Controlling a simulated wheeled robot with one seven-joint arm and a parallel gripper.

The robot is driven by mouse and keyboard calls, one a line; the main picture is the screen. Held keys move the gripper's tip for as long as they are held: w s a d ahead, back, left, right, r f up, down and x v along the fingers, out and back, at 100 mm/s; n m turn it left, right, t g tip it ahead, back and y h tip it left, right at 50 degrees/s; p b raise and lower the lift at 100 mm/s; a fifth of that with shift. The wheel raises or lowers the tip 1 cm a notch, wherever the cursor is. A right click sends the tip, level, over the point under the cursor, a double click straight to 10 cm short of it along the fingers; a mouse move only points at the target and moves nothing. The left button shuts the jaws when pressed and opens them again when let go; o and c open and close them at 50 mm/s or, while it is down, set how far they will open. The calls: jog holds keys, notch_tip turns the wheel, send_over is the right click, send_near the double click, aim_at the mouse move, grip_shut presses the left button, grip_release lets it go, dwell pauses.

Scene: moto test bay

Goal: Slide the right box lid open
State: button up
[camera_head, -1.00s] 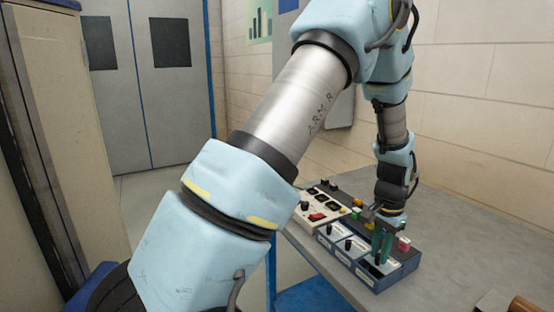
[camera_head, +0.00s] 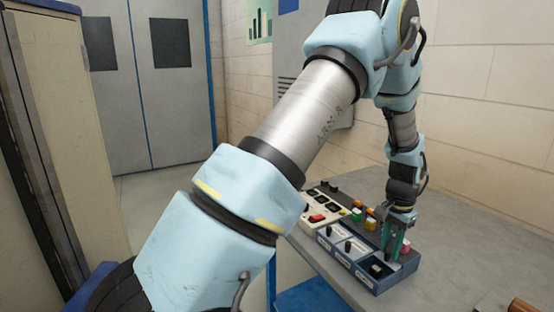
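The blue box (camera_head: 377,288) sits on the grey table, with a row of compartments along its front. Two white lids with black knobs, the left lid (camera_head: 325,239) and the middle lid (camera_head: 345,255), cover their compartments. The right compartment shows a dark opening with a small pale object (camera_head: 376,268) inside. The right lid and its knob are not clearly visible; my gripper covers that area. My gripper (camera_head: 394,254) points down over the back of the right compartment. Its two teal fingers stand a little apart. Whether they grip the knob is too small to tell.
A pale control panel (camera_head: 318,212) with a red switch lies to the left.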

aim_at(389, 251)
jog(key=shift+o, duration=1)
jog(key=shift+r, duration=0.1)
jog(key=shift+r+p, duration=2.4)
jog(key=shift+r, duration=1.05)
jog(key=shift+a, duration=0.1)
